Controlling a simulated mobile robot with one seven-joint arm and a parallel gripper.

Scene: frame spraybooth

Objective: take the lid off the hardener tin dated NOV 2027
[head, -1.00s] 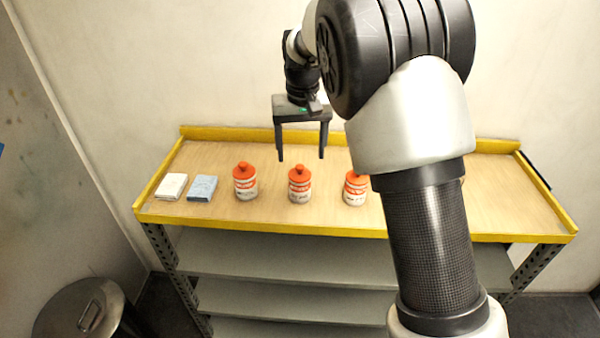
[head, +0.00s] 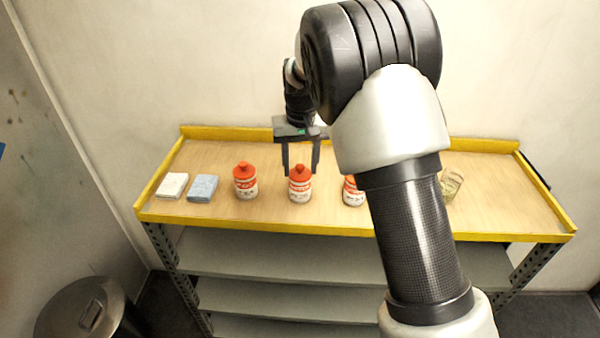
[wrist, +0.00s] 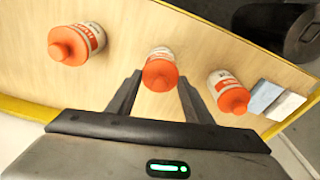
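Three white tins with orange knobbed lids stand upright in a row on the bench: the left tin (head: 246,188), the middle tin (head: 300,190) and the right tin (head: 352,192), which my arm partly hides. All three lids are on. The print on the labels is too small to read, so I cannot tell which is dated NOV 2027. My gripper (head: 301,172) is open and empty, pointing down at the middle tin. In the wrist view the middle lid (wrist: 160,74) shows between the fingertips (wrist: 159,78), and I see no contact.
A white box (head: 173,186) and a blue box (head: 202,188) lie left of the tins. A clear glass or jar (head: 451,184) stands to the right, beside my arm. The bench has a raised yellow rim (head: 220,132). A lidded metal bin (head: 85,312) stands on the floor at lower left.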

